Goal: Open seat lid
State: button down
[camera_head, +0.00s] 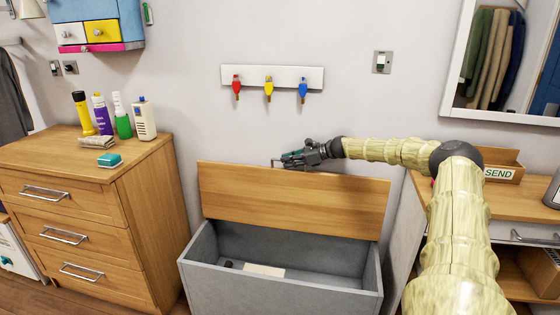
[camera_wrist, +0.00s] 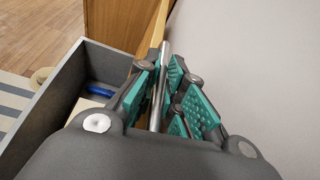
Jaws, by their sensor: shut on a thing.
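The seat lid (camera_head: 290,200) is a wooden panel standing up, tilted back near the wall, over the open grey seat box (camera_head: 215,290). It also shows edge-on in the wrist view (camera_wrist: 115,22). My gripper (camera_head: 285,159) is at the lid's top edge, left of its middle. In the wrist view, the teal-padded fingers (camera_wrist: 172,92) are shut around a silver bar handle (camera_wrist: 162,75) at the lid. The handle's lower end is hidden by the gripper.
The box holds a pale flat thing (camera_head: 263,270) and a small dark thing. A wooden drawer chest (camera_head: 70,215) with bottles stands at left. A wooden desk (camera_head: 520,203) stands at right. Coloured wall hooks (camera_head: 270,77) hang above the lid.

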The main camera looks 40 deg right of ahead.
jog(key=shift+s+d+f, duration=0.1)
jog(key=shift+d+f, duration=0.1)
jog(key=c, duration=1.5)
grip_release()
jog(key=shift+d, duration=0.1)
jog(key=shift+d+f, duration=0.1)
jog(key=shift+d, duration=0.1)
jog(key=shift+w+r+v, duration=0.1)
jog(key=shift+r+v, duration=0.05)
jog(key=shift+v, duration=1.3)
jog(key=shift+w+r+v, duration=0.1)
jog(key=shift+v, duration=1.35)
jog(key=shift+w+r+v, duration=0.1)
jog(key=shift+r+v, duration=0.05)
jog(key=shift+v, duration=1.3)
jog(key=shift+d+f+v, duration=0.1)
jog(key=shift+v, duration=0.7)
jog(key=shift+d+f+v, duration=0.1)
jog(key=shift+d+v, duration=0.05)
jog(key=shift+v, duration=0.65)
